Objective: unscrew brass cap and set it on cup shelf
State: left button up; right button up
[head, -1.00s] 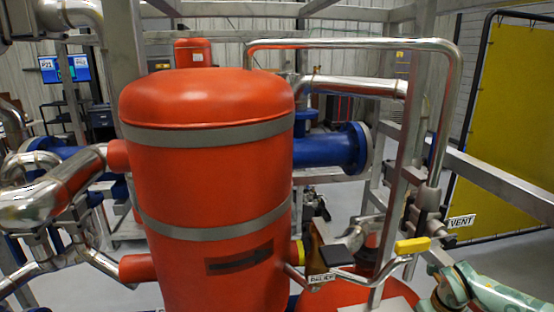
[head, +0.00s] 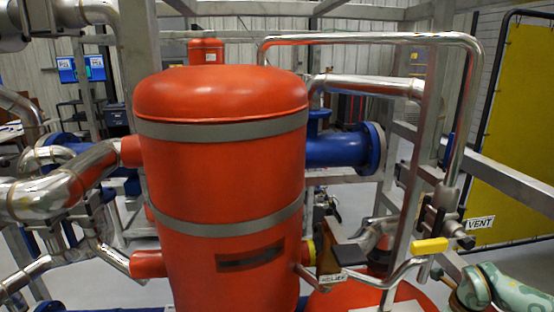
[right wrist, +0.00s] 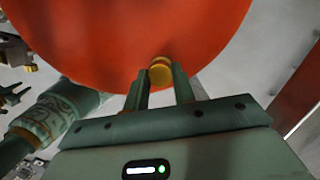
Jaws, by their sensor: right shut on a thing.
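The brass cap (right wrist: 160,70) shows in the right wrist view as a small yellow-gold round piece. It lies between the fingertips of my right gripper (right wrist: 160,80), which is shut on it. Behind the cap is a large orange-red rounded surface (right wrist: 110,40); I cannot tell whether the cap touches it. In the head view part of my right arm shows at the lower right, with its gripper out of the picture. My left gripper is not in the head view. I cannot make out the cup shelf or the cap in the head view.
A tall red vessel (head: 220,170) with grey bands fills the middle. Steel pipes (head: 70,180) are at left, and a blue flanged pipe (head: 340,150) is behind. A yellow-handled valve (head: 430,245), a VENT tag (head: 479,222) and frame posts crowd the right.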

jog(key=shift+r+p, duration=1.9)
jog(key=shift+r, duration=0.5)
jog(key=shift+f, duration=0.1)
